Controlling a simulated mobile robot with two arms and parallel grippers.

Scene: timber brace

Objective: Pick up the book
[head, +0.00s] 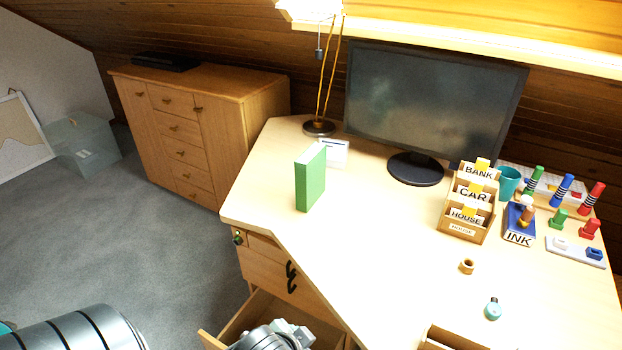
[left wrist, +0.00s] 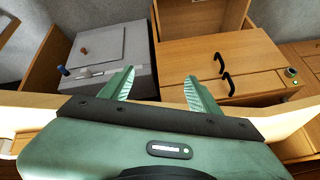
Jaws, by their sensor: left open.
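The green book (head: 311,186) stands upright on the left part of the desk (head: 390,240), in front of a small white and blue card (head: 334,153). Its pale page edges show at the top. My left gripper (left wrist: 160,86) is open and empty in the left wrist view, its green fingers spread in front of the desk's drawer fronts (left wrist: 225,68). The book is not in the left wrist view. In the head view, grey parts of my arm show at the bottom edge, low beside the desk and apart from the book. My right gripper is not in view.
A drawer (head: 242,318) stands open under the desk's left side. A lamp base (head: 319,127) and a monitor (head: 432,105) stand behind the book. A card holder (head: 468,205), a teal cup (head: 508,183) and stamps are at the right. The desk around the book's front is clear.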

